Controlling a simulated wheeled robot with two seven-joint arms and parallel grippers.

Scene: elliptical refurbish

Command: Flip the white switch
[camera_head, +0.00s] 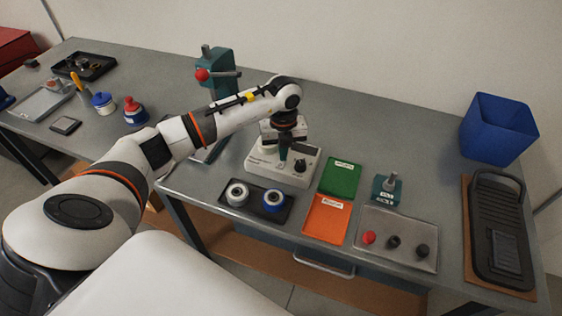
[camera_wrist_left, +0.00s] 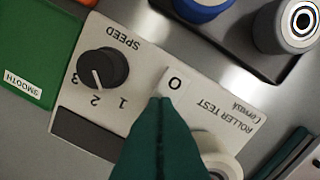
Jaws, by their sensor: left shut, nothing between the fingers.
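The white switch (camera_wrist_left: 174,82), marked with a 0, sits on the light panel of the roller test device (camera_wrist_left: 225,118), beside the black speed knob (camera_wrist_left: 103,69). The device also shows in the head view (camera_head: 257,166), in the middle of the table. My left gripper (camera_head: 283,163) points down over this panel. In the wrist view its green fingertips (camera_wrist_left: 162,104) are shut and empty, right at the edge of the switch and covering part of it. I cannot tell whether they touch it. In the head view the gripper hides the switch. My right gripper is not in view.
A black tray with two rollers (camera_head: 254,203) lies in front of the device. A teal press with a red knob (camera_head: 217,72) stands behind my left arm.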

